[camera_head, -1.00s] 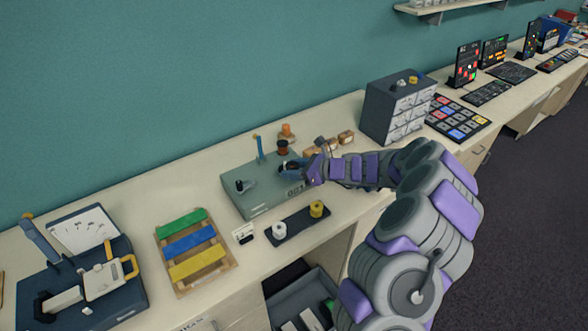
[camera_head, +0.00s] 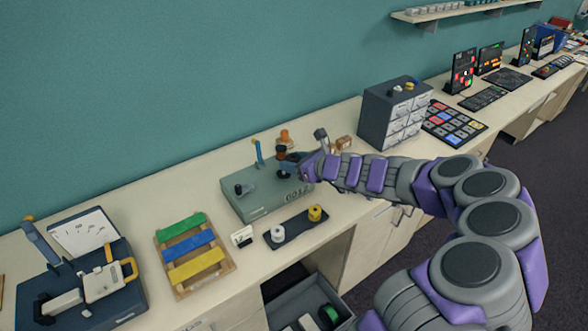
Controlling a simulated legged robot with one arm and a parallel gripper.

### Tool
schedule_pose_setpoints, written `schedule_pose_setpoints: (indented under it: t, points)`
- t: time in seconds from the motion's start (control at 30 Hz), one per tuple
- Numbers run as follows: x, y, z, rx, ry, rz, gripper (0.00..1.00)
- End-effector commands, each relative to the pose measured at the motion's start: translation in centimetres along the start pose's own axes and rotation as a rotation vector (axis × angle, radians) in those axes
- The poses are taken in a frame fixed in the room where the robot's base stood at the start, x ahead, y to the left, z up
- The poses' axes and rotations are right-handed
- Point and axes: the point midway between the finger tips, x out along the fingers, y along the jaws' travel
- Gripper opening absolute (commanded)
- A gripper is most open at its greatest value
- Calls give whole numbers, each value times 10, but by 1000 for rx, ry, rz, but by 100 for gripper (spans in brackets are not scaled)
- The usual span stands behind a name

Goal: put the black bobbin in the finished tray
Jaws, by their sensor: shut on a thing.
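My gripper (camera_head: 301,165) is over the right end of the grey-green winder box (camera_head: 262,198). It is shut on a small dark thing that looks like the black bobbin (camera_head: 293,157), held just above the box top. The fingers partly hide it, and the exact gap below is hard to tell. The flat dark tray (camera_head: 297,228) lies on the bench in front of the box, with a white bobbin (camera_head: 278,233) and a yellow bobbin (camera_head: 315,212) on it. Bare tray shows between them. A small white card (camera_head: 242,236) stands at its left end; its text is unreadable.
A blue upright lever (camera_head: 258,154) and a black knob (camera_head: 239,189) stand on the box. An orange-and-dark spool (camera_head: 284,140) is behind it. A drawer cabinet (camera_head: 390,112) stands to the right. An open drawer (camera_head: 308,300) is below the bench front.

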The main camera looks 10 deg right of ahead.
Motion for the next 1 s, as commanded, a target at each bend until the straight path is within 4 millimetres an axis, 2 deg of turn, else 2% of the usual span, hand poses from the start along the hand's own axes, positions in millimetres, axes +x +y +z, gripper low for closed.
schedule_pose_setpoints:
  t: [0.03,0.27,0.47,0.9,1.0]
  points:
    - [-5,4,9,8,-6,-18,22]
    - [-18,7,30,44,-5,-103,22]
    - [-24,12,36,61,14,-138,22]
    - [-48,16,74,113,-4,-276,22]
    - [-51,15,77,121,-2,-300,22]
